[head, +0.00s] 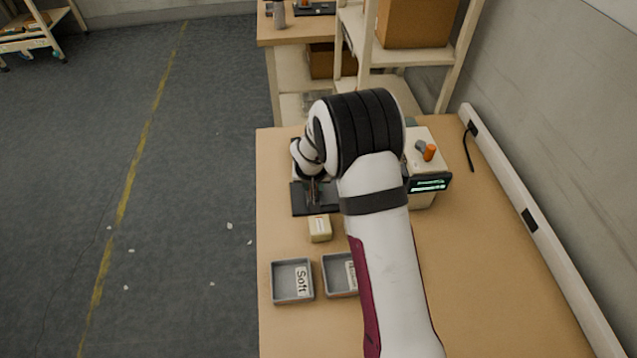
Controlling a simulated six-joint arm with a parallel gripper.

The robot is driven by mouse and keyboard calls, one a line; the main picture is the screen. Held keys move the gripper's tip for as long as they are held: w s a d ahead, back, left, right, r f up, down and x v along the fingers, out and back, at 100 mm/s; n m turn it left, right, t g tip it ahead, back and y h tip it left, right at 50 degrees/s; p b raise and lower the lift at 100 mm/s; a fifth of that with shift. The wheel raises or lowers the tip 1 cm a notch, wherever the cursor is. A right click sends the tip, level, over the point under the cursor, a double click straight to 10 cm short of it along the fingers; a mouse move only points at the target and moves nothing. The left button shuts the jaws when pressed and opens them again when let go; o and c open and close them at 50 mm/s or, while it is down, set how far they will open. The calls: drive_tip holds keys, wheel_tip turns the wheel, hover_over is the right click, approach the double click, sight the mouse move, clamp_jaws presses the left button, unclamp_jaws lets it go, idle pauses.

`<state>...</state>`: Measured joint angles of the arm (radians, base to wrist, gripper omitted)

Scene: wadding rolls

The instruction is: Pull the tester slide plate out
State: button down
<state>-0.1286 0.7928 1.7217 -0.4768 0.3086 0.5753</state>
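The tester (425,198) is a pale box with a lit display on the right half of the table, partly hidden behind my arm. A flat black plate (302,204), which looks like the slide plate, lies to the left of my arm. Its right end and any link to the tester are hidden by the arm. My gripper (314,196) points down at this plate. The fingers are small and dark against it, so I cannot tell whether they touch it or how far apart they are.
A small yellowish block (320,229) sits just in front of the plate. A grey tray labelled "Soft" (275,291) and a second grey tray (335,289) stand nearer the front. An orange knob (430,152) tops the tester. The table (490,290) is bare at front right.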

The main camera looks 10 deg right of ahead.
drive_tip(key=c, duration=0.7)
unclamp_jaws()
drive_tip(key=shift+o, duration=0.2)
drive_tip(key=v, duration=1.5)
drive_tip(key=shift+r, duration=0.4)
drive_tip(key=s+r+m+g+y, duration=0.1)
drive_tip(key=s+r+m+g, duration=0.1)
drive_tip(key=s, duration=1.4)
drive_tip(key=s+d+r+m+g+y, duration=0.1)
drive_tip(key=s+r+g, duration=0.1)
drive_tip(key=s, duration=1.3)
drive_tip(key=shift+s+d+m+g, duration=0.25)
drive_tip(key=shift+s+m+g, duration=0.15)
